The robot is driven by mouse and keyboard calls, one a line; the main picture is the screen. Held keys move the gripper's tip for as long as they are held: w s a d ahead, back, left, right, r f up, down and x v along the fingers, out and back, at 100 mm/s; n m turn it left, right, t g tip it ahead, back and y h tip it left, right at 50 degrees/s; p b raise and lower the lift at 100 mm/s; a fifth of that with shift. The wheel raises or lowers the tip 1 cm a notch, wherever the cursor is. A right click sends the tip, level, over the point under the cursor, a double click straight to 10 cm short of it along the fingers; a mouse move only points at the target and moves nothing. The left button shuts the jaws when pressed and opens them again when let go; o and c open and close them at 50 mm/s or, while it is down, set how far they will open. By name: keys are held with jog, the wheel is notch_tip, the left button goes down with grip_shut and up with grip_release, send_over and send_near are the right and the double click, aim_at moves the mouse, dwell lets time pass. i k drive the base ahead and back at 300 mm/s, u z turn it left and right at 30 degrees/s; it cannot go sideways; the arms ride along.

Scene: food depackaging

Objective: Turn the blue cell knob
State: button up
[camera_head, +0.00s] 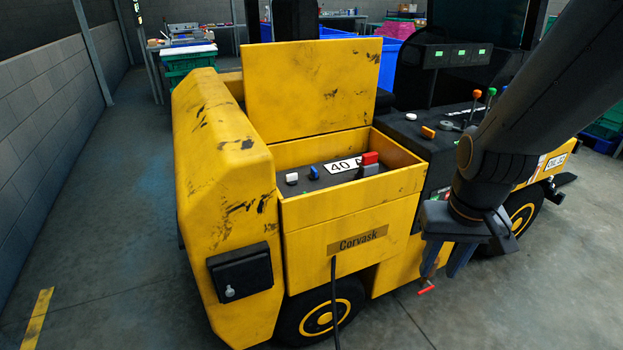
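The blue knob (314,172) stands on the dark top of the battery, inside the open yellow compartment of the truck. It is between a white knob (292,178) on its left and a label reading "40" (343,166) on its right. My gripper (439,278) hangs outside the compartment, to the right of and lower in the picture than the knob, with its fingers pointing down. The two fingers are apart, and I see nothing clearly held between them. A small red piece (427,288) shows by the left fingertip; I cannot tell whether they touch.
The raised yellow lid (310,86) stands behind the compartment. A red connector (370,158) with a grey block sits at the battery's right. The compartment's front wall (350,222) lies between my gripper and the knob. A black cable (334,300) hangs in front. Levers (477,94) stand near my arm.

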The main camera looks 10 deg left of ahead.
aim_at(313, 177)
jog(key=u, duration=0.5)
jog(key=i, duration=1.2)
jog(key=u, duration=0.1)
